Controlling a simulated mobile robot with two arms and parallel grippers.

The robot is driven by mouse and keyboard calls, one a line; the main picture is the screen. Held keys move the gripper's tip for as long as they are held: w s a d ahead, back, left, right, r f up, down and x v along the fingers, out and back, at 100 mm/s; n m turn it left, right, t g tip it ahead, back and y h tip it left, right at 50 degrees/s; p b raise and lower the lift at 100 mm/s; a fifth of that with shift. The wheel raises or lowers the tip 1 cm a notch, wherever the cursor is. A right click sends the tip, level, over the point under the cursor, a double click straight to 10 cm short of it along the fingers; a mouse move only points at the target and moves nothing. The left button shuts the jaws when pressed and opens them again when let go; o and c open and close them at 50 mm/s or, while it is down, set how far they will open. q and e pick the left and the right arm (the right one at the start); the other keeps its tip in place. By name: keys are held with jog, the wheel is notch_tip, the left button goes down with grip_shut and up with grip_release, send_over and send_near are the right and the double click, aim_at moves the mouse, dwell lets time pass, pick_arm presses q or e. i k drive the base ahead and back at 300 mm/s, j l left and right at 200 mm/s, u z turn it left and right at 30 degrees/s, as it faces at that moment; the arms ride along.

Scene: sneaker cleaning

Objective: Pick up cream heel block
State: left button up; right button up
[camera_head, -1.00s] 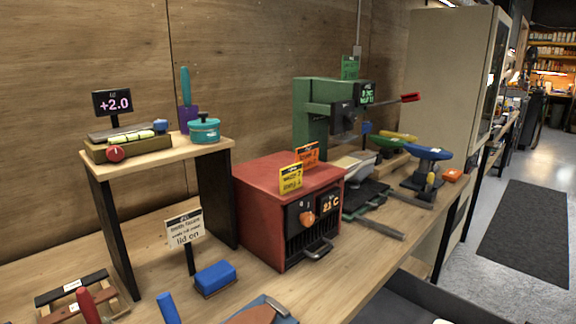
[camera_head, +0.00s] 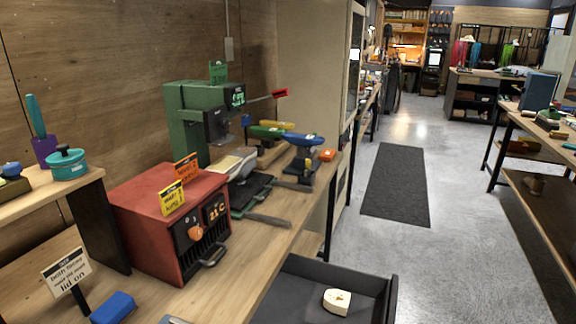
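A small cream block (camera_head: 337,301), which looks like the cream heel block, lies in the dark open tray or drawer (camera_head: 290,286) below the front edge of the workbench. A small dark mark shows on its top. Neither of my grippers is in view.
The wooden workbench (camera_head: 255,248) runs along the left wall. It carries a red oven-like box (camera_head: 165,225), a green press (camera_head: 195,115), a blue block (camera_head: 113,308) and a sign (camera_head: 66,270). Grey floor with a dark mat (camera_head: 396,185) lies open to the right. Another bench (camera_head: 530,125) stands at far right.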

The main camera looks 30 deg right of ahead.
aim_at(337, 301)
jog(key=k+l+z, duration=0.15)
jog(key=z, duration=0.2)
jog(key=k+l+z, duration=0.15)
jog(key=z, duration=0.25)
jog(key=k+l+z, duration=0.1)
jog(key=l+z, duration=0.25)
jog(key=i+l+z, duration=0.35)
jog(key=k+j, duration=0.05)
jog(key=k, duration=0.05)
